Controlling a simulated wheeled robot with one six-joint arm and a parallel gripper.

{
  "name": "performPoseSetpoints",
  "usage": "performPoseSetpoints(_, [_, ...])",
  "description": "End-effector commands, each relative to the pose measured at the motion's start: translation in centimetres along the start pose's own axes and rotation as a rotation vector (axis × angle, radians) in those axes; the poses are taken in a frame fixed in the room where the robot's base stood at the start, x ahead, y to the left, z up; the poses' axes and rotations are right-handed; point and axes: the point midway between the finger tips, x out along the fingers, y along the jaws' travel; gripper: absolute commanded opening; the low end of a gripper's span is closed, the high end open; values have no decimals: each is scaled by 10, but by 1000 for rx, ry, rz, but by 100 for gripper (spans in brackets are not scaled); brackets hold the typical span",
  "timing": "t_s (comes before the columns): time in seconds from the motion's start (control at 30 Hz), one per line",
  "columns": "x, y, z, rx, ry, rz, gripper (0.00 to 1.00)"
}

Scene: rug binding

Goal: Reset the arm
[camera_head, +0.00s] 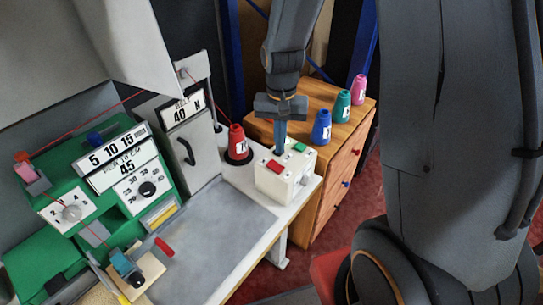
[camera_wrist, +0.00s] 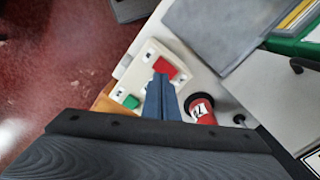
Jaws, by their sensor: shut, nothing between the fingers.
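My gripper (camera_head: 281,137) points down in the head view, just above the white control box (camera_head: 270,186) on the table's back right corner. Its fingers are together with nothing between them. The box has a red button (camera_head: 277,166) and a green button (camera_head: 299,147) on top. In the wrist view, my gripper (camera_wrist: 162,76) shows as blue fingers over the box, the tip close to the red button (camera_wrist: 165,68). The green button (camera_wrist: 131,102) lies left of the fingers. I cannot tell whether the tip touches the box.
A red thread cone (camera_head: 237,142) stands left of the box. Blue (camera_head: 321,127), teal (camera_head: 342,105) and pink (camera_head: 359,89) cones stand on the wooden cabinet (camera_head: 310,95). The green machine (camera_head: 100,185) is at left. The grey tabletop (camera_head: 205,232) is mostly clear.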

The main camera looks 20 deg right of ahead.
Motion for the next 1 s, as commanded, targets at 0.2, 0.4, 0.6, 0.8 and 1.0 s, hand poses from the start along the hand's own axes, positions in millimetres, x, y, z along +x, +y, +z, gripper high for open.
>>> performPoseSetpoints(0.2, [0,0,1,-6,3,-1,0])
performPoseSetpoints(0.4, [1,10,22,-120,38,-15,0])
performPoseSetpoints(0.6, [7,26,59,-295,89,-26,0])
performPoseSetpoints(0.8, [12,36,82,-401,121,-28,0])
performPoseSetpoints(1.0, [12,38,86,-420,124,-28,0])
